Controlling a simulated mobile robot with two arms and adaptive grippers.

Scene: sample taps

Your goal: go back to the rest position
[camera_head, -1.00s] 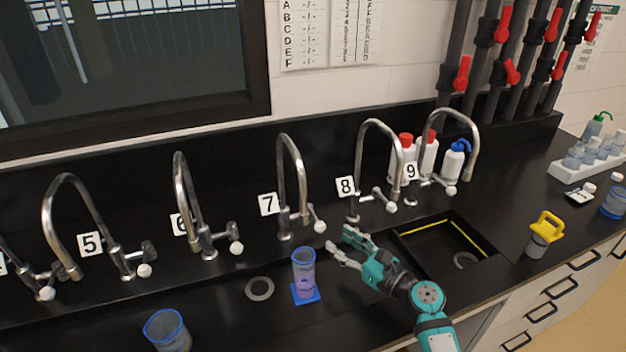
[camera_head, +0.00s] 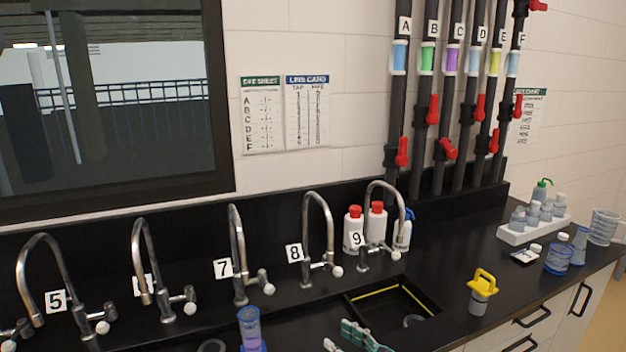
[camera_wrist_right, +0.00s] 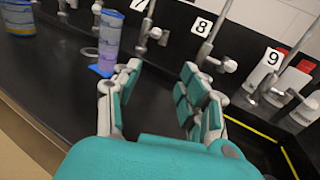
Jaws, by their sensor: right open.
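My right gripper (camera_head: 345,341) shows at the bottom edge of the head view, in front of the tap labelled 8. In the right wrist view my right gripper (camera_wrist_right: 165,85) is open, with nothing between its fingers. A clear cylinder with a blue rim and purplish liquid (camera_head: 250,328) stands upright left of the gripper, apart from it. It also shows in the right wrist view (camera_wrist_right: 110,40), beyond the left finger. My left gripper is not in view.
Several numbered taps, such as tap 7 (camera_head: 238,255), line the back of the black counter. A sink (camera_head: 365,300) opens right of the gripper. A yellow-handled container (camera_head: 482,290) stands on the right. Red-handled pipes (camera_head: 448,150) rise behind.

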